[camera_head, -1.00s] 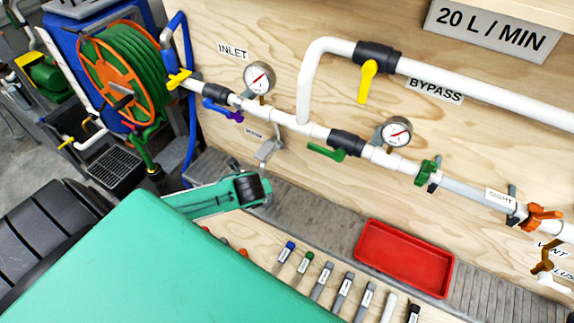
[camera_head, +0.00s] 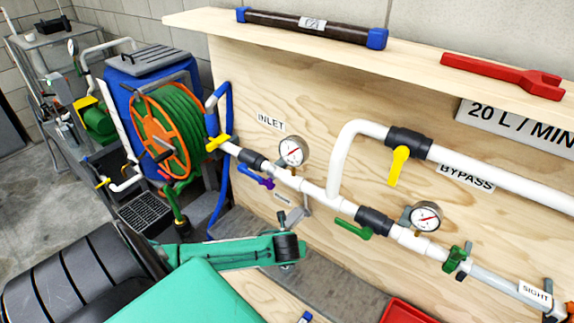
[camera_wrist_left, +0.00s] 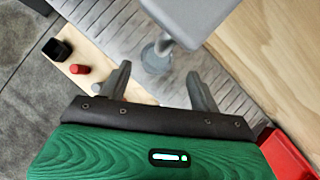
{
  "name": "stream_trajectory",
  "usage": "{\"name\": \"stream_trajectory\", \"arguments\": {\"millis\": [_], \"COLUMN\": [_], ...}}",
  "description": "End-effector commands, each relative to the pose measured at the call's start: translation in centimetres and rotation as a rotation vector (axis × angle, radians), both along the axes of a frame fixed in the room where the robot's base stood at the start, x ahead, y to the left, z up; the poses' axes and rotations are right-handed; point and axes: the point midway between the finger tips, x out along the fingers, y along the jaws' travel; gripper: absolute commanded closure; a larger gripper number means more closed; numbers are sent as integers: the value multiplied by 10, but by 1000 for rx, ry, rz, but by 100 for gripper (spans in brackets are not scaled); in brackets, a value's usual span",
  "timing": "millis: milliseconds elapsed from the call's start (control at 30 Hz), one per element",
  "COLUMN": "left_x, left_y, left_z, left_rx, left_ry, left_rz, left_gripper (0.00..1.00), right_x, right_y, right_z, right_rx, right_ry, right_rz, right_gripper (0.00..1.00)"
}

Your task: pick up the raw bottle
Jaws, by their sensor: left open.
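I cannot pick out a bottle marked raw in either view now. In the head view only a blue-capped item (camera_head: 305,317) shows at the bottom edge; its label is not readable. My left gripper (camera_wrist_left: 158,72) is open in the left wrist view, with nothing held between its fingers. Just beyond the fingertips is a grey block-shaped fitting (camera_wrist_left: 188,20) with a round part. A small red item (camera_wrist_left: 80,69) and a black square holder (camera_wrist_left: 60,49) stand left of the fingers on a wooden strip. My right gripper is not in view.
A white pipe (camera_head: 340,165) with valves and gauges runs along the plywood panel. A red tray (camera_head: 402,312) lies below it and also shows in the wrist view (camera_wrist_left: 288,155). A hose reel (camera_head: 170,135) stands at left. A shelf (camera_head: 400,60) holds a dark tube (camera_head: 280,22) and red wrench (camera_head: 500,76).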

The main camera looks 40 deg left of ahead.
Motion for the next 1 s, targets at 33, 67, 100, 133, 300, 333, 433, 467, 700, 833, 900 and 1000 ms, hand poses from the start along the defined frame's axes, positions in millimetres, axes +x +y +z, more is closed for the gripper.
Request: {"name": "stream_trajectory", "arguments": {"millis": [33, 67, 100, 133, 300, 333, 433, 467, 700, 833, 900, 1000], "left_x": [1, 2, 3, 4, 12, 14, 18, 18, 20, 20, 20, 20], "left_y": [1, 2, 3, 4, 13, 15, 17, 18, 20, 20, 20, 20], "left_z": [-1, -3, -5, -8, -25, -29, -37, -39, -43, -43, -43, -43], "left_rx": [0, 0, 0, 0, -1, 0, -1, -1, 0, 0, 0, 0], "left_ry": [2, 2, 1, 2, 2, 1, 1, 1, 0, 0, 0, 0], "left_rz": [2, 2, 1, 2, 3, 3, 2, 2, 0, 0, 0, 0], "left_gripper": [37, 37, 37, 37, 37, 37, 37, 37, 37, 44, 58, 78], "right_x": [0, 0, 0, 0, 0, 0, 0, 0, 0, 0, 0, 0], "right_y": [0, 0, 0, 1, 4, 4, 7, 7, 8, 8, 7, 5], "right_z": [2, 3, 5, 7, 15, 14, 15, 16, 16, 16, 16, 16], "right_rx": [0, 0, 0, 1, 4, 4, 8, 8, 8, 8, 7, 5], "right_ry": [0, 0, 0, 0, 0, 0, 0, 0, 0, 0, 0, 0], "right_rz": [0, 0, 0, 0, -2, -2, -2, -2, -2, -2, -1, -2], "right_gripper": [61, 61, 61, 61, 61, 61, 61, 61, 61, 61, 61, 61]}}
